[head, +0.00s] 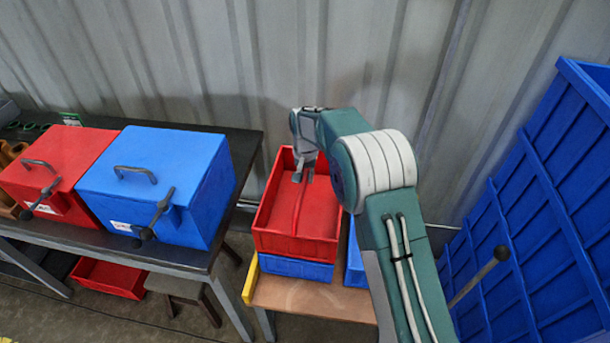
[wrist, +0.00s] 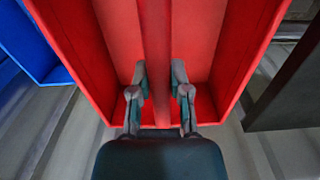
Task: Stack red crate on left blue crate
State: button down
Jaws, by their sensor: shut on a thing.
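The red crate (head: 295,246) is an open box with a raised middle divider. It is right above the left blue crate (head: 296,268), roughly lined up with it. No gap shows between them at the front, but I cannot tell whether it is fully seated. My gripper (head: 304,178) is at the far end of the red crate, reaching down inside. In the wrist view my gripper (wrist: 160,72) has one finger on each side of the red divider (wrist: 158,35), shut on it. Only the front wall of the left blue crate shows; the red crate hides the rest.
A second blue crate (head: 355,262) stands to the right on the wooden table (head: 310,298), partly behind my arm. A dark bench (head: 245,150) with a red box (head: 60,170) and a blue box (head: 165,170) is at left. A large blue container (head: 545,210) stands at right. A corrugated wall is behind.

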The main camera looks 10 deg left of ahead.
jog(key=shift+f, duration=0.65)
jog(key=c, duration=0.5)
grip_release()
jog(key=shift+f, duration=0.1)
notch_tip(320, 180, up, 12)
